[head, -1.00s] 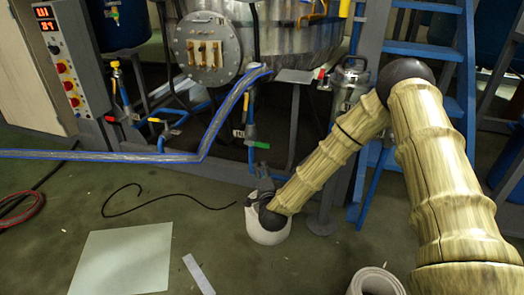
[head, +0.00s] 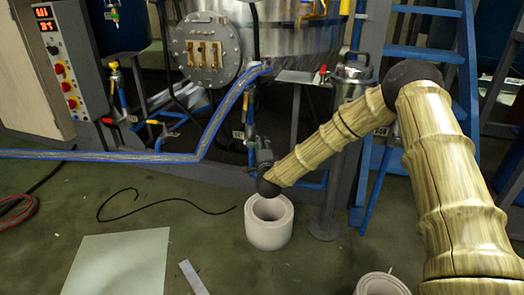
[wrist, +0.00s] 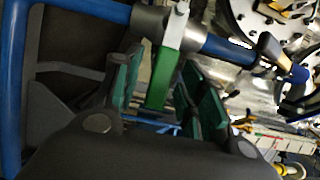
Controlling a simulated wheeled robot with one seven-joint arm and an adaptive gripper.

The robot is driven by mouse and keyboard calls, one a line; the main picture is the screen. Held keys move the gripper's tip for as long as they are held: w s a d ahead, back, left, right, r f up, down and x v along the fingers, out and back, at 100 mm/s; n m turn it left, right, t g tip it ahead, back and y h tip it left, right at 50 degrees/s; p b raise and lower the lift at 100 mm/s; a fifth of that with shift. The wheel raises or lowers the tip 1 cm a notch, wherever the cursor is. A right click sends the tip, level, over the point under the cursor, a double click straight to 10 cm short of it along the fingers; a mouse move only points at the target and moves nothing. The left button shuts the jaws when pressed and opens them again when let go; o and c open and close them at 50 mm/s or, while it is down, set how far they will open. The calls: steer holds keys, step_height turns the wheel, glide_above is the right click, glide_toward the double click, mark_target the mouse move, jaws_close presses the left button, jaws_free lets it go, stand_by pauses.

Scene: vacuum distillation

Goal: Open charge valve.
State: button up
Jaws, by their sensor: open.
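A valve with a long green lever handle (wrist: 165,75) sits on a blue pipe (wrist: 228,50) in the wrist view, with a grey metal body (wrist: 150,20). My gripper (wrist: 166,92) is open. The green handle appears between its two green-padded fingers, with gaps on both sides; I cannot tell if it is fully in reach. In the head view my gripper (head: 264,148) is upright in front of the pipework below the steel vessel (head: 290,40), and it hides the valve there.
A grey hollow cylinder (head: 268,222) stands on the floor below my gripper. A blue hose (head: 222,112) runs close on the left. A control panel (head: 62,62) is at the left.

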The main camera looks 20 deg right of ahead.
steer(key=shift+w, duration=0.35)
steer(key=shift+c, duration=0.2)
jaws_close()
